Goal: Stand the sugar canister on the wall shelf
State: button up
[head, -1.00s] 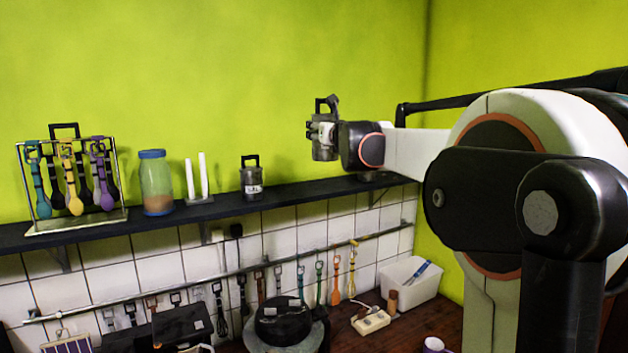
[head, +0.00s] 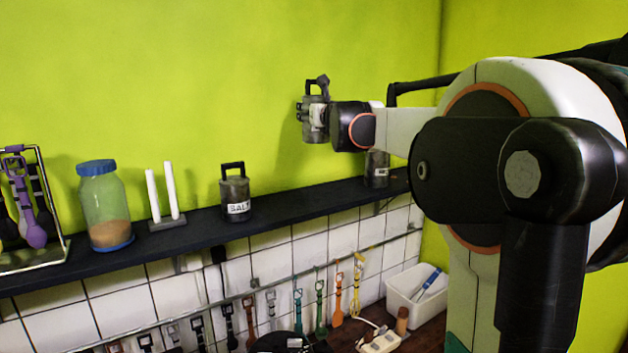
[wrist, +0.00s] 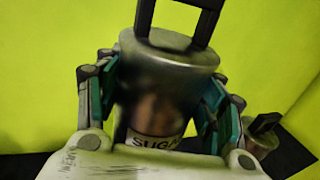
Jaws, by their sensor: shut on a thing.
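The sugar canister (wrist: 165,85) is a grey metal can with a black loop handle, its label partly hidden but reading "SUGA". My gripper (head: 316,118) is shut on it, with a finger on each side of its body in the wrist view. In the head view the canister (head: 310,130) is held upright, apart from and above the dark wall shelf (head: 285,203). The shelf below and left of my gripper has a bare stretch.
On the shelf stand a salt canister (head: 235,195), two white candles (head: 163,195), a blue-lidded jar (head: 103,205) and a utensil rack (head: 55,215). Another canister (head: 377,170) stands at the right, partly behind my arm. Utensils hang from a rail below.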

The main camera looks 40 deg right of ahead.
notch_tip(320, 180, down, 17)
jog(key=shift+f+p, duration=0.2)
jog(key=shift+p, duration=0.75)
jog(key=shift+f, duration=0.1)
jog(key=o, duration=1.4)
jog(key=b+v, duration=0.2)
jog(key=v, duration=1)
jog(key=shift+b, duration=0.4)
